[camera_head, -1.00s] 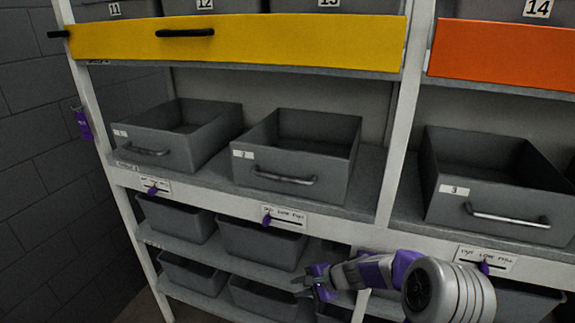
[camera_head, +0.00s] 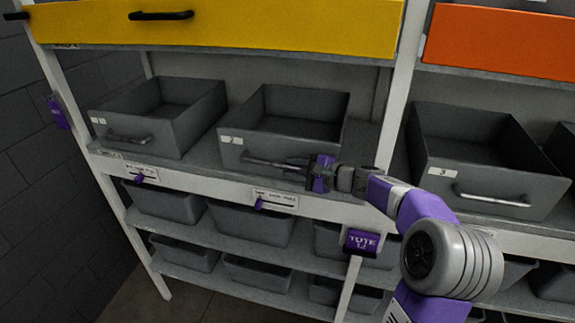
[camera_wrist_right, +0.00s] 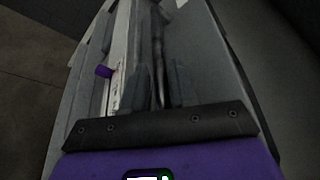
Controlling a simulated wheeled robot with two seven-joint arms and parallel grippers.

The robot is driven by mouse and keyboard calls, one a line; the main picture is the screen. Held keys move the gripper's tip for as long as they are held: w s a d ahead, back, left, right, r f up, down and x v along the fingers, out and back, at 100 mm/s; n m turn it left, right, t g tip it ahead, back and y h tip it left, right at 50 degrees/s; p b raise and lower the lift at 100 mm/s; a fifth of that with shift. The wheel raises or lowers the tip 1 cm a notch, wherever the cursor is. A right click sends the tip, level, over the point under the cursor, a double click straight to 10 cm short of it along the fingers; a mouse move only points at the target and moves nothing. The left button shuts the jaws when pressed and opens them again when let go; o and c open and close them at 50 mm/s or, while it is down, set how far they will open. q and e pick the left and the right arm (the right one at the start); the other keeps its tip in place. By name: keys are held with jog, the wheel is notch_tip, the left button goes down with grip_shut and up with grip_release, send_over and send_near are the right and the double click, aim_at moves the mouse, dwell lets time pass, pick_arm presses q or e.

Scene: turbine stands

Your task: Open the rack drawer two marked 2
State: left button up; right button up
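Drawer 2 (camera_head: 265,146) is a grey open-topped bin on the rack's middle shelf, with a white label marked 2 (camera_head: 231,140) at its upper left front. Its bar handle (camera_head: 262,163) runs across the front; the right end is hidden by my gripper. My right gripper (camera_head: 298,170) is at the right part of this handle. In the right wrist view its two fingers (camera_wrist_right: 160,88) stand apart, with the handle bar (camera_wrist_right: 158,50) running between them; I cannot tell whether they touch it. My left gripper is not in view.
Drawer 1 (camera_head: 125,128) stands to the left and drawer 3 (camera_head: 485,187) to the right beyond a white post (camera_head: 397,95). A yellow drawer front (camera_head: 260,32) lies above. A shelf edge with a purple slider (camera_head: 259,203) and lower totes (camera_head: 250,224) lie below.

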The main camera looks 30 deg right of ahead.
jog(key=shift+x, duration=1.15)
grip_shut()
jog(key=shift+a, duration=0.1)
